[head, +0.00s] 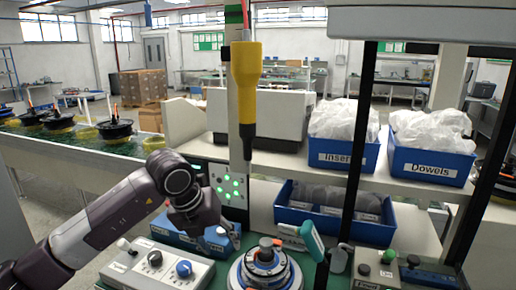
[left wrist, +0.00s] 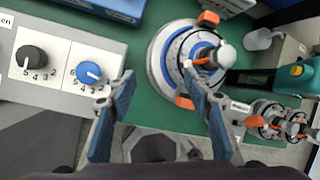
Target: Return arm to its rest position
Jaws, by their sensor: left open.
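My left arm comes in from the left in the head view, and its dark left gripper (head: 218,238) hangs above the bench, beside and a little left of the hub motor (head: 265,268). In the left wrist view the left gripper (left wrist: 159,78) has its two blue-grey fingers wide apart with nothing held between them. The round white and blue hub motor (left wrist: 182,62), with orange clamps, lies beyond the fingertips on the green bench top. The right gripper is in neither view.
A control box with knobs (head: 160,262) stands left of the motor. A yellow screwdriver (head: 246,80) hangs above it. Blue bins marked Inserts (head: 342,157) and Dowels (head: 430,165) sit on the shelf.

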